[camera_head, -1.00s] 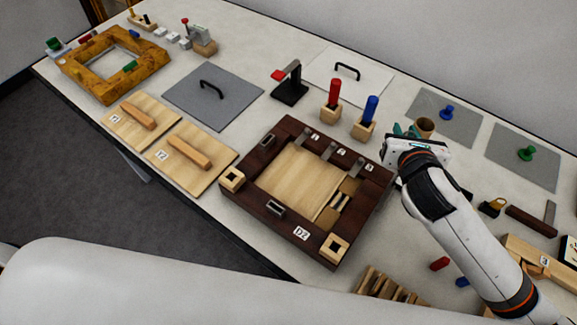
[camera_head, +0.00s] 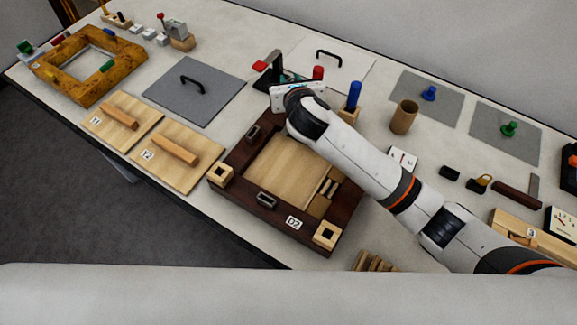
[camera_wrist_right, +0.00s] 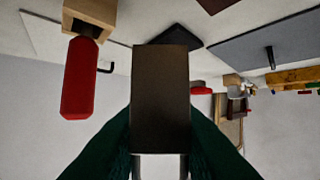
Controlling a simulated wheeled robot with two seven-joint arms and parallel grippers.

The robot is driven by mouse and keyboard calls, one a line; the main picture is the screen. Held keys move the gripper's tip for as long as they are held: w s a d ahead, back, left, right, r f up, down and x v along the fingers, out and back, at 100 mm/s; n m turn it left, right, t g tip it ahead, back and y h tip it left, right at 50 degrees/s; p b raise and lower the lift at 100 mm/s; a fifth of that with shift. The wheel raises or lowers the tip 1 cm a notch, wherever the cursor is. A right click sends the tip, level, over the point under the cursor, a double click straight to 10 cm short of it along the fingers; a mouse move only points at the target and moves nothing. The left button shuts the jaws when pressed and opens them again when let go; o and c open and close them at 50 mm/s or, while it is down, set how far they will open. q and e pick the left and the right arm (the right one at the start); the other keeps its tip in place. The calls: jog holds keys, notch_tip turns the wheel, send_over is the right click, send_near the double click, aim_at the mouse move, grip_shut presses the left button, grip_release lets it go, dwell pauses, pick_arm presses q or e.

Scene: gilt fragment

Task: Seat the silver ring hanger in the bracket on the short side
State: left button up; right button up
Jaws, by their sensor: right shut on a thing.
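The dark wooden frame marked D2 (camera_head: 285,222) lies mid-table in the head view. A grey metal bracket (camera_head: 253,132) stands on its left, shorter side, and another bracket (camera_head: 267,200) on its longer front side. My right gripper (camera_head: 280,75) is above and behind the frame's back corner, apart from both brackets. In the right wrist view, its green fingers are shut around a dark block with a pale silvery lower end (camera_wrist_right: 160,95), which looks like the silver ring hanger. Its ring shape is not clearly seen. My left gripper is not in view.
A black stand with a red top (camera_head: 260,65) is close by the gripper. A red peg (camera_wrist_right: 79,80) and a blue peg (camera_head: 354,95) stand in wooden blocks behind the frame. A wooden cup (camera_head: 404,117) is to the right. An amber ring hanger (camera_head: 480,184) lies farther right.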

jog(key=s+a+r+n+g+y+p, duration=0.45)
jog(key=a+n+y, duration=0.25)
jog(key=a, duration=0.3)
jog(key=s+f+n+g+y, duration=0.1)
jog(key=s+f, duration=0.1)
jog(key=s+f+n+g+y+p, duration=0.1)
jog(key=s+f, duration=0.1)
jog(key=shift+d+f+n, duration=0.1)
jog(key=shift+f+n, duration=0.2)
notch_tip(320, 180, down, 5)
jog(key=shift+r+p, duration=0.1)
jog(key=shift+p, duration=0.45)
jog(key=shift+f, duration=0.2)
